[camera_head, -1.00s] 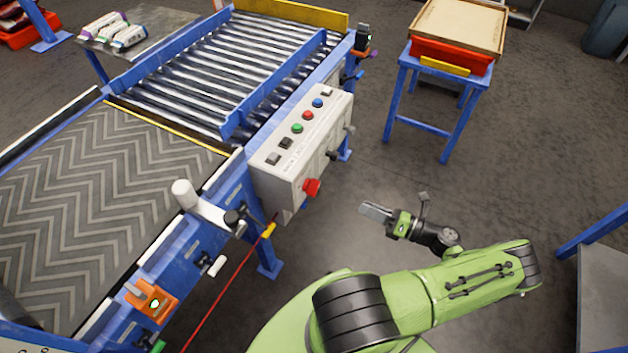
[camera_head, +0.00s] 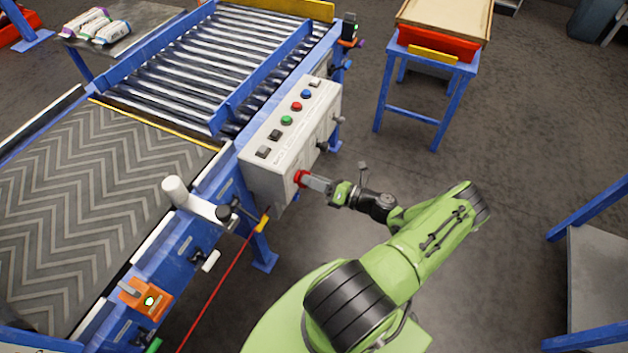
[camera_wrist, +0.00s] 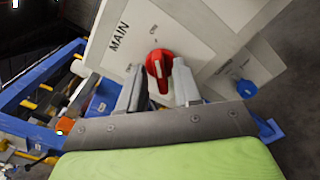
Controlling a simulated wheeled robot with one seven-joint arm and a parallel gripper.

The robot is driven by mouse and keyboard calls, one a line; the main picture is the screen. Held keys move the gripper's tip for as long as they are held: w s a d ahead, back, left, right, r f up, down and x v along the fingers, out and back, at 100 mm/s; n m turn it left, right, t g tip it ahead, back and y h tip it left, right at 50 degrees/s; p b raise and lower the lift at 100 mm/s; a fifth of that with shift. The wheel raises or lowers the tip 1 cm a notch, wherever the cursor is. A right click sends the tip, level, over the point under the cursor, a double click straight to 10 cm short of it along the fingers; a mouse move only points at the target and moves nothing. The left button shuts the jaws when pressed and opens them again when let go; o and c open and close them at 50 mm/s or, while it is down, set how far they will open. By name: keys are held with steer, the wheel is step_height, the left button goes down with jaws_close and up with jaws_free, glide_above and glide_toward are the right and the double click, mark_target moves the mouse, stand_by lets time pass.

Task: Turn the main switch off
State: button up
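The main switch (camera_wrist: 159,66) is a red rotary knob on the side plate of the grey control box (camera_head: 262,173), beside the printed word "MAIN" in the wrist view. In the head view the red knob (camera_head: 300,178) shows at the tip of my gripper (camera_head: 316,184). In the wrist view my gripper (camera_wrist: 159,92) has its two grey fingers apart, one on each side of the knob's lower part. I cannot tell whether the fingers touch it. The knob's handle runs roughly up and down in the wrist view.
The box top carries several coloured buttons, including a green one (camera_head: 287,120). A roller conveyor (camera_head: 215,60) and a patterned belt (camera_head: 70,200) lie to the left. A red cable (camera_head: 213,293) runs below the box. Floor to the right is open before a blue stand (camera_head: 430,105).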

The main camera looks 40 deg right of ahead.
jaws_close()
steer(key=shift+n, duration=0.3)
steer(key=n+b, duration=0.1)
steer(key=n, duration=0.4)
steer(key=n+b, duration=0.1)
steer(key=n, duration=0.5)
steer(key=n+b, duration=0.1)
steer(key=n, duration=0.5)
steer(key=shift+s+a, duration=0.15)
steer(key=shift+a, duration=0.2)
steer(key=shift+n, duration=0.3)
steer(key=shift+o, duration=0.9)
jaws_free()
